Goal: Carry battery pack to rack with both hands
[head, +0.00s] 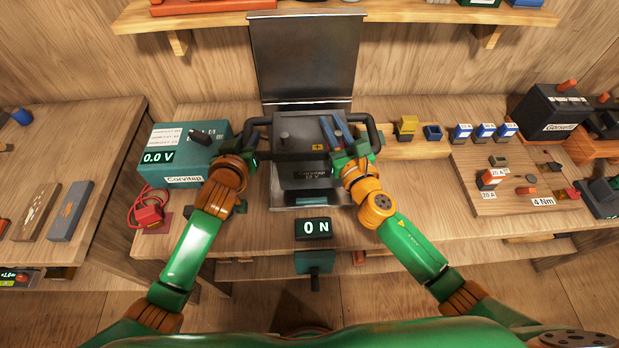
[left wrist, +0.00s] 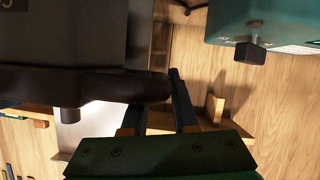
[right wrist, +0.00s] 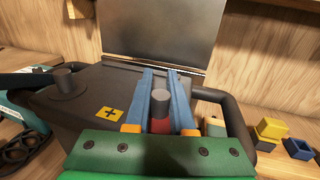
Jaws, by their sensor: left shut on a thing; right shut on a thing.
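My left gripper (head: 248,158) is shut on the left handle, which shows in the left wrist view (left wrist: 120,85). My right gripper (right wrist: 160,100) has its blue fingers either side of the red-collared terminal post (right wrist: 160,103), inside the right handle (right wrist: 235,115). No thing is marked as a rack.
A teal meter (head: 185,152) reading 0.0 V stands left of the pack. A display (head: 313,228) in front reads 0 N. A wooden shelf (head: 340,16) hangs above.

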